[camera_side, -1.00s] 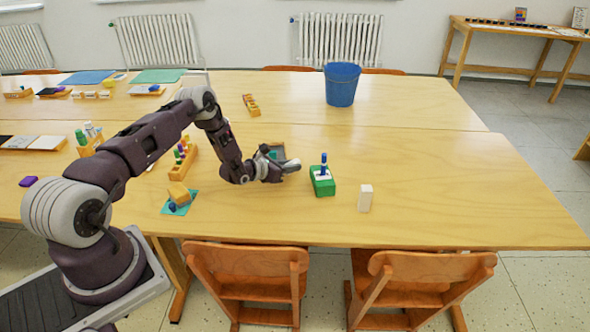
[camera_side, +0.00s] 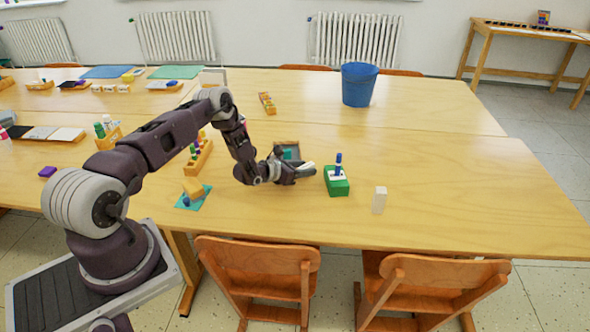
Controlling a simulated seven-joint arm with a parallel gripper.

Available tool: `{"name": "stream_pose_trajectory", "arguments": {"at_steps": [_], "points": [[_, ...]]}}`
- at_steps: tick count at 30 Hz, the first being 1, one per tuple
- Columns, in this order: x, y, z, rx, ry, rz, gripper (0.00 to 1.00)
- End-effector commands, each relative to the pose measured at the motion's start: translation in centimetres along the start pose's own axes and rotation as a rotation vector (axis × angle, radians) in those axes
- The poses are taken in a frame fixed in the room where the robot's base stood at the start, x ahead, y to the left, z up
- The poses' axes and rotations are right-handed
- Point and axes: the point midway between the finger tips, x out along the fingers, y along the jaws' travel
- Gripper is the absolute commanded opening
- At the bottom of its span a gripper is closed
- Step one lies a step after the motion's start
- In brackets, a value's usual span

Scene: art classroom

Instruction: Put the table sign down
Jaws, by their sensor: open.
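A small white upright block (camera_side: 380,200) stands on the table near its front edge, right of the green box. It may be the table sign, but I see no writing on it. My gripper (camera_side: 309,171) is low over the table, left of the green box (camera_side: 337,182) and apart from the white block. It is open, with nothing visible between its fingers, though they are small and seen from the side.
The green box has a blue marker upright on it. A small grey tray (camera_side: 287,148) lies just behind my gripper. A teal sheet (camera_side: 193,197) with a wooden block is to the left. A blue bucket (camera_side: 359,84) stands farther back. The table's right side is clear.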

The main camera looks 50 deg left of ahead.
Motion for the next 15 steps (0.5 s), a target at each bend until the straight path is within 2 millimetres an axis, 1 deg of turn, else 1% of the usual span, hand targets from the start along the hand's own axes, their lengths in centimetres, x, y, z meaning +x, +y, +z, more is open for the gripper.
{"name": "stream_pose_trajectory", "arguments": {"at_steps": [5, 9, 12, 15], "points": [[-3.8, 0.1, -0.1, -0.002, 0.004, 0.000, 0.41], [-7.3, 0.1, -0.1, -0.002, 0.005, 0.002, 0.41], [-9.3, 0.0, -0.1, -0.003, 0.004, 0.001, 0.41], [-10.8, 0.1, -0.1, 0.000, 0.003, 0.002, 0.41]]}}
